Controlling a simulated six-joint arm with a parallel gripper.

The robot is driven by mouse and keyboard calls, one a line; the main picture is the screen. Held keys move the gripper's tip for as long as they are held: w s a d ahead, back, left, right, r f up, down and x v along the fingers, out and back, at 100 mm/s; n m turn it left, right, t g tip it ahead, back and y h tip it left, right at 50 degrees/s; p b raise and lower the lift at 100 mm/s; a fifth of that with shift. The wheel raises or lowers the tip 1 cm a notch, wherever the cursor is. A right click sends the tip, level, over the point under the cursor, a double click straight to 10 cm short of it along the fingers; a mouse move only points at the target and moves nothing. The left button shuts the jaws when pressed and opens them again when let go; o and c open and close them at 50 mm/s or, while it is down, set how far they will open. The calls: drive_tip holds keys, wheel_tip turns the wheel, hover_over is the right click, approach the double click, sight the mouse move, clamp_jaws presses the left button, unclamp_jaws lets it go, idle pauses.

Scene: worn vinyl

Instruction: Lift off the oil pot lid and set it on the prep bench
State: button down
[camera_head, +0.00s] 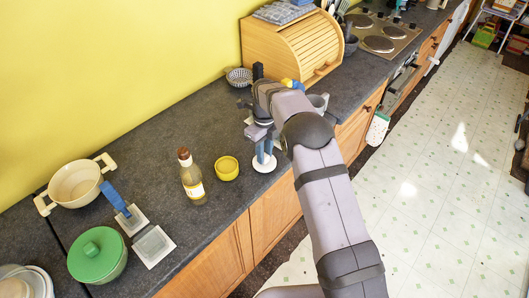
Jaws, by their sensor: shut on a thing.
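A white round lid-like disc (264,167) is at or just above the dark prep bench (215,118), near its front edge; I cannot tell whether it touches. My gripper (264,153) points down with its blue fingers shut on the middle of this disc, and the fingers hide whatever they grip. A grey open-topped pot (318,102) stands to the right, partly hidden behind my arm. I cannot tell for sure which vessel is the oil pot.
A yellow bowl (227,169) and an oil-coloured bottle (192,180) stand left of my gripper. A cream pot (75,184), a green-lidded pot (97,255) and small square dishes (153,246) are further left. A patterned bowl (239,77) and wooden bread box (292,50) stand behind.

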drive_tip(key=shift+f+b, duration=0.4)
drive_tip(key=shift+f, duration=0.2)
idle(1.1)
drive_tip(key=c, duration=1.4)
unclamp_jaws()
drive_tip(key=shift+r, duration=0.2)
drive_tip(key=shift+r+p, duration=2.75)
drive_tip(key=shift+r, duration=1.05)
drive_tip(key=shift+r, duration=0.1)
